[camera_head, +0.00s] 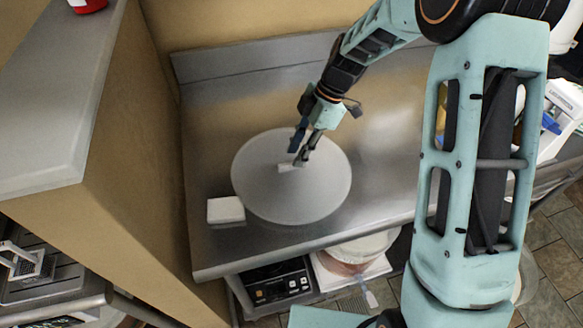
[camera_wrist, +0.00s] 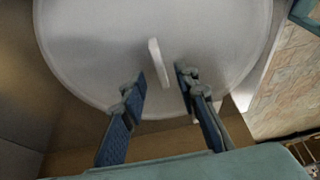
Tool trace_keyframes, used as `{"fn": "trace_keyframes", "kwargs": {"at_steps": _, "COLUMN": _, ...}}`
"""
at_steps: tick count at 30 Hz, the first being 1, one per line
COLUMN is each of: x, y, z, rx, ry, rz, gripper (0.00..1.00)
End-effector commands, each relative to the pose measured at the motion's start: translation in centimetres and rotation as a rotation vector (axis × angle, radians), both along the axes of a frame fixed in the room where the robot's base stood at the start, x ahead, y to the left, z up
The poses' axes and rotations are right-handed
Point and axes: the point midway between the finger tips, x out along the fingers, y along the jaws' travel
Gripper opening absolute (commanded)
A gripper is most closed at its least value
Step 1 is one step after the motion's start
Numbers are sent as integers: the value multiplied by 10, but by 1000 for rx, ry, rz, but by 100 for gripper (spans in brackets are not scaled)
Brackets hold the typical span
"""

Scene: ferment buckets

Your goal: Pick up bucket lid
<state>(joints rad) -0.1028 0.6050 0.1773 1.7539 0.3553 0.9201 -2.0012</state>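The bucket lid (camera_head: 295,202) is a large round, pale grey-white disc lying flat on the metal counter in the head view. A small white upright handle (camera_head: 287,167) stands near its middle. In the wrist view, the lid (camera_wrist: 90,45) fills the upper part and its handle (camera_wrist: 158,60) stands up as a thin tab. My gripper (camera_head: 299,155) is over the lid, close to the handle. In the wrist view, its blue-padded fingers (camera_wrist: 162,80) are apart, one on each side of the handle's near end. I see no clear contact with the handle.
A small white block (camera_head: 225,210) sits on the counter (camera_head: 222,130) left of the lid. A tan partition (camera_head: 135,160) rises at the left. A black scale-like device (camera_head: 275,283) and a bucket (camera_head: 350,258) are on the level below. The counter behind the lid is clear.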

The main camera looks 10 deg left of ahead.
Motion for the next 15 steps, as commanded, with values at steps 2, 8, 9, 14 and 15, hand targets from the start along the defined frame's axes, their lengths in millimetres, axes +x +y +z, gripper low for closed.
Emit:
{"fn": "trace_keyframes", "kwargs": {"at_steps": 2, "x": -5, "y": 4, "z": -10, "rx": -1, "ry": 4, "rz": 1, "gripper": 28}}
{"fn": "trace_keyframes", "kwargs": {"at_steps": 8, "x": -7, "y": 10, "z": -25, "rx": 0, "ry": 0, "rz": -1, "gripper": 28}}
{"fn": "trace_keyframes", "kwargs": {"at_steps": 9, "x": -7, "y": 10, "z": -26, "rx": 0, "ry": 0, "rz": -1, "gripper": 28}}
{"fn": "trace_keyframes", "kwargs": {"at_steps": 14, "x": -7, "y": 10, "z": -26, "rx": 0, "ry": 0, "rz": -1, "gripper": 28}}
{"fn": "trace_keyframes", "kwargs": {"at_steps": 15, "x": -7, "y": 10, "z": -26, "rx": 0, "ry": -1, "rz": 0, "gripper": 24}}
